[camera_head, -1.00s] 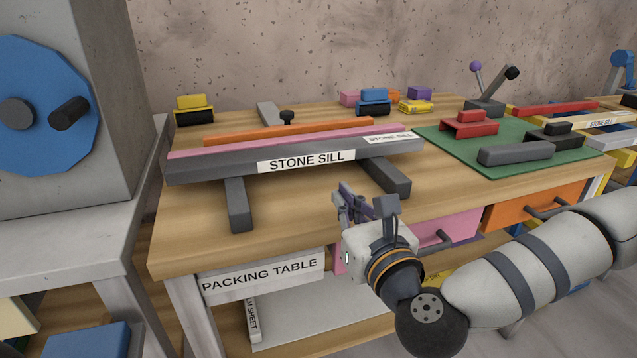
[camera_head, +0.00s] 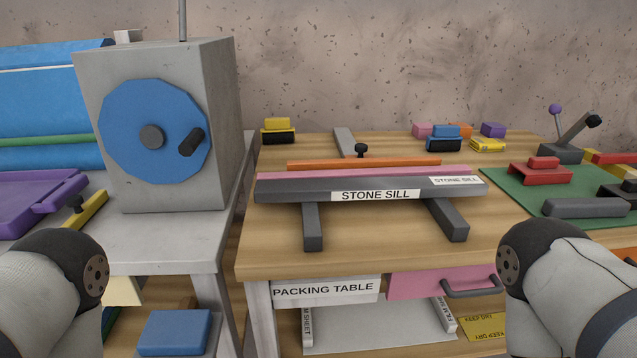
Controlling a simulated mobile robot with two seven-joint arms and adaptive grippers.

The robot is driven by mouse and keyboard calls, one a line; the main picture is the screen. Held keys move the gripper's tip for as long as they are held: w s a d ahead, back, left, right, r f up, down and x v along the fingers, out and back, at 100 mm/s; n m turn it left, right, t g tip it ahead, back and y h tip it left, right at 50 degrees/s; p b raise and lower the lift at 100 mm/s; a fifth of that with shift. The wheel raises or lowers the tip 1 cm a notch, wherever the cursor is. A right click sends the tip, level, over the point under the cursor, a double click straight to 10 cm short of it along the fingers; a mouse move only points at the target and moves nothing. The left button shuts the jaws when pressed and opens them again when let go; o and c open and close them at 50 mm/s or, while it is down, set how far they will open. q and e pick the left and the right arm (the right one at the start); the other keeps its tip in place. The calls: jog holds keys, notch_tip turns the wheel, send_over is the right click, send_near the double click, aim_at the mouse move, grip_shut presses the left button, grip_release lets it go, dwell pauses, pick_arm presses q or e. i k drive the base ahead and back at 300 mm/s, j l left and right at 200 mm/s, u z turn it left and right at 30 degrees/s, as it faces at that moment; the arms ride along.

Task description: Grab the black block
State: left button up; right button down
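Several black pieces show, and I cannot tell which one is the black block. One black piece (camera_head: 278,138) lies under a yellow block (camera_head: 276,124) at the back left of the packing table. Another black piece (camera_head: 443,145) lies under a blue block (camera_head: 446,131) at the back. A dark piece (camera_head: 619,197) is on the green mat at the right edge, cut off by the frame. Parts of both my arms show at the lower left and lower right, but neither gripper is in view.
The stone sill (camera_head: 290,190) rests on two dark supports across the packing table (camera_head: 370,252). A grey machine with a blue wheel (camera_head: 120,130) stands on the left bench. A green mat (camera_head: 520,190) with red and dark grey pieces lies at right. Bare wood shows in front of the sill.

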aim_at(616, 207)
jog(key=z, duration=1.55)
jog(key=i+l+z, duration=0.1)
jog(key=i+l, duration=0.4)
jog(key=i, duration=0.15)
